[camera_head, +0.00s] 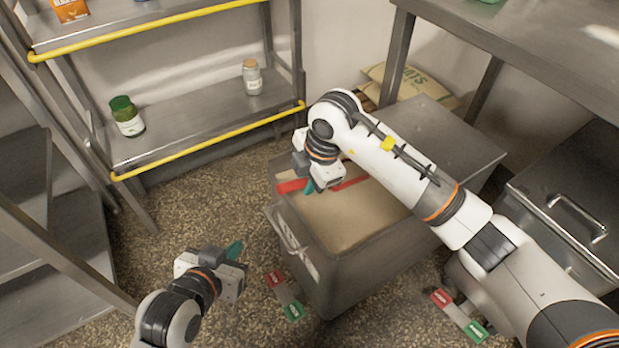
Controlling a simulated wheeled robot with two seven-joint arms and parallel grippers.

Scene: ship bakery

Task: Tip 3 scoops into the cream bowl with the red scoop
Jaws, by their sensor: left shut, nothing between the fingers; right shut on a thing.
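The red scoop (291,187) shows as a red part at the far left corner of an open metal bin (345,275) of pale powder (340,215). My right gripper (311,186) is shut on it, over the bin's far end. More red shows just right of the gripper; the arm hides how the parts join. The scoop's bowl and any load in it cannot be made out. My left gripper (236,249) is shut and empty, left of the bin and apart from it. I cannot make out a cream bowl in this view.
A shelf rack at the left holds a green-lidded jar (127,117) and a small glass jar (252,77). A steel table (540,40) stands at the upper right. A lidded metal bin (570,210) is at the right. Red-and-green labels (284,295) lie low beside the bin.

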